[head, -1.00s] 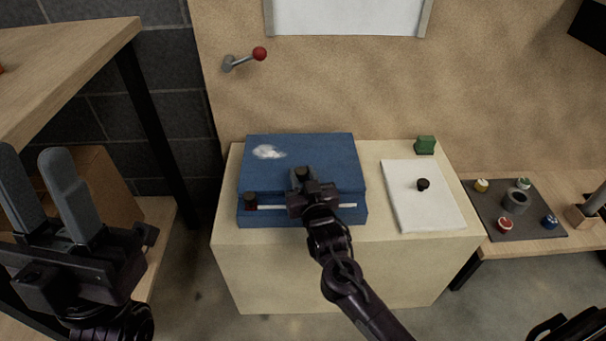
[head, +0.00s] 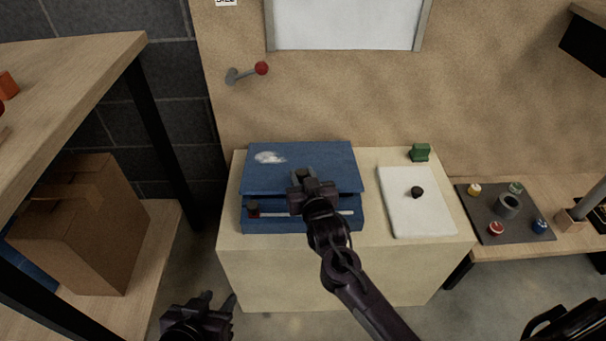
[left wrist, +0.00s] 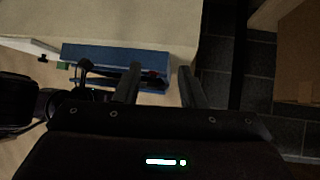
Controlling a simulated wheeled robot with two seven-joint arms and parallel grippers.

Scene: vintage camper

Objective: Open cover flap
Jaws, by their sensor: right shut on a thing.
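A blue box (head: 258,226) stands on the cream cabinet, with a blue cover flap (head: 325,160) on top that has a white smudge at its back left. The flap's front edge stands a little above the box front, leaving a dark gap. My right gripper (head: 303,177) is at the flap's front middle, shut on a small dark knob there; its fingers partly hide the knob. My left gripper (head: 219,298) is low in front of the cabinet, open and empty. Its two spread fingers also show in the left wrist view (left wrist: 160,78), with the blue box (left wrist: 110,53) beyond.
A dark slider knob (head: 253,210) sits at the left of a white strip on the box front. A white board (head: 400,215) with a black knob and a green block (head: 420,152) are to the right. A wooden shelf (head: 70,60) stands at the left.

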